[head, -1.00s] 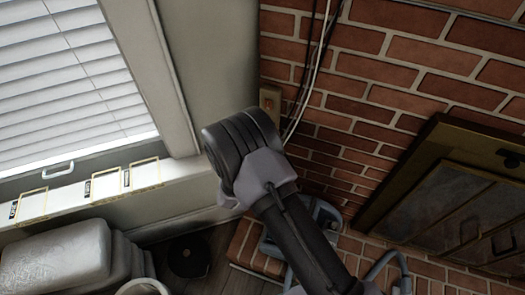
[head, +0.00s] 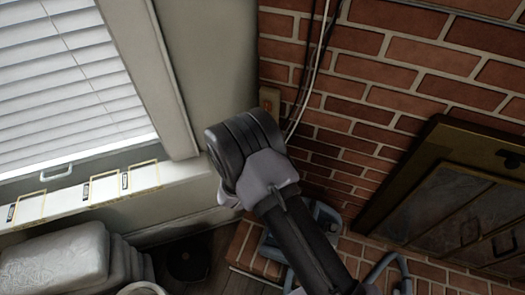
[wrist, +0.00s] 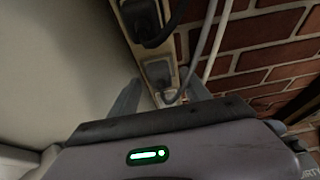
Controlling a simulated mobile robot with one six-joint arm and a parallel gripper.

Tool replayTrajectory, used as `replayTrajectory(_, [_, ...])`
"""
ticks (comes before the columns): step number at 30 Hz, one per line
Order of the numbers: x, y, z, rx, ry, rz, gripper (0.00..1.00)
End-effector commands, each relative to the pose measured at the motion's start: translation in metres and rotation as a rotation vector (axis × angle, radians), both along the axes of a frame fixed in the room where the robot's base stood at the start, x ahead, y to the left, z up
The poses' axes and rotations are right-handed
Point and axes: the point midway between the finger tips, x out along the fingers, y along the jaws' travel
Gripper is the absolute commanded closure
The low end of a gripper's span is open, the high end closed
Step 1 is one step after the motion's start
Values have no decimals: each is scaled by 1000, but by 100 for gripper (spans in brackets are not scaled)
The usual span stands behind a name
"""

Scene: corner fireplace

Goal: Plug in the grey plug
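A grey plug (wrist: 169,96) with a grey cord shows in the wrist view, low on a beige socket strip (wrist: 129,21) fixed in the wall corner. I cannot tell whether its prongs are fully in. A dark socket or plug face (wrist: 158,72) is just above it, and a black plug (wrist: 154,30) sits higher. My gripper (wrist: 163,90) is open, its two grey fingers apart on either side of the strip's lower end and the grey plug, with gaps visible. In the head view the strip's upper end (head: 269,98) shows; my arm hides the fingers and the grey plug.
Black and white cables (head: 315,75) run down the brick wall (head: 370,85) beside the strip. A window ledge (head: 110,195) is at left, a brass-framed fireplace (head: 440,200) at right. Stacked cushions (head: 60,265) and a blue-grey object (head: 325,220) are below.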

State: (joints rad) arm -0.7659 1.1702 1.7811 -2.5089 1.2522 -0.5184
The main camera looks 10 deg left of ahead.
Motion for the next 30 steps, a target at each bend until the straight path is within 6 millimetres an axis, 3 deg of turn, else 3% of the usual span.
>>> replayTrajectory(6, [-1,0,1,0,0,0,44])
replayTrajectory(10, [-15,3,8,-1,1,0,44])
replayTrajectory(24, [-120,18,54,0,0,4,44])
replayTrajectory(30, [-150,22,65,0,0,2,44])
